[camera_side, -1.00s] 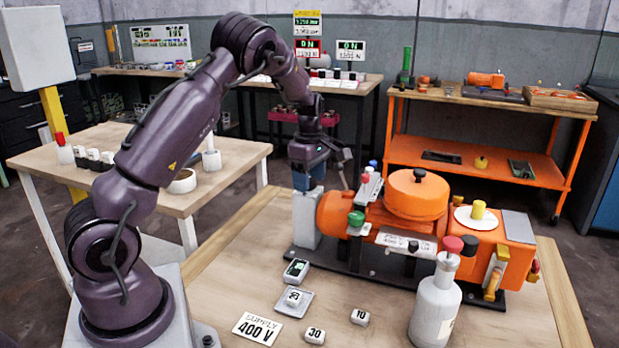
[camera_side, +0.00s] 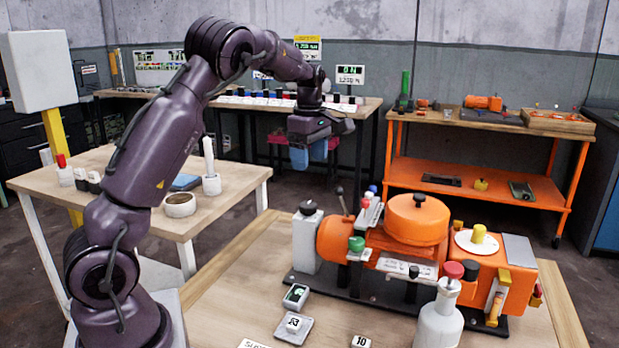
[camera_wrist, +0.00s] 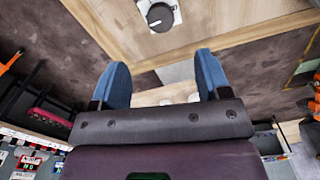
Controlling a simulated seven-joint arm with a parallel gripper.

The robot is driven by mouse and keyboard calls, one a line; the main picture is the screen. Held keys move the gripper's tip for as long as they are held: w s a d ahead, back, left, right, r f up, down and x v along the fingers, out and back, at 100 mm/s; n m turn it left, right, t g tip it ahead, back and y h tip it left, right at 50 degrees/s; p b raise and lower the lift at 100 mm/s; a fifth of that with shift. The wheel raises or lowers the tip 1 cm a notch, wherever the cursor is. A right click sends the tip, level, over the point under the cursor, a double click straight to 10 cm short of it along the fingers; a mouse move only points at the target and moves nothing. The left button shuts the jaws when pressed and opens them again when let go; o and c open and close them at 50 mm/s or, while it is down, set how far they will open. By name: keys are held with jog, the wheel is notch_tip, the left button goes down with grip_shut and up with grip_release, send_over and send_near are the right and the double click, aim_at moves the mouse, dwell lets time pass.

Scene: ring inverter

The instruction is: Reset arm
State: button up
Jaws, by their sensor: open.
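My gripper (camera_side: 309,157) hangs in the air above and behind the white post with a black knob (camera_side: 308,238), at the left end of the orange machine (camera_side: 415,220). In the wrist view my gripper (camera_wrist: 160,82) shows two blue fingers spread wide with nothing between them. The black knob (camera_wrist: 159,17) shows beyond the fingertips at the top of that view, apart from them. My arm is raised and bent over the work table (camera_side: 235,288).
A white bottle with a red stopper (camera_side: 438,315) stands at the table's front right. A side table (camera_side: 110,165) is at left, an orange cart (camera_side: 480,165) behind right.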

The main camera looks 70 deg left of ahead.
jog(key=shift+r, duration=0.75)
jog(key=s+d+r+m+t, duration=0.2)
jog(key=s+d+m, duration=0.7)
jog(key=d+m, duration=0.3)
jog(key=s+d+r+m+t, duration=0.2)
jog(key=s+d+m+t, duration=0.1)
jog(key=s+d+m, duration=0.7)
jog(key=d+m, duration=0.2)
jog(key=d, duration=0.2)
jog(key=shift+s+r+m+t, duration=0.2)
jog(key=shift+r+m+t, duration=0.05)
jog(key=shift+m+t, duration=0.05)
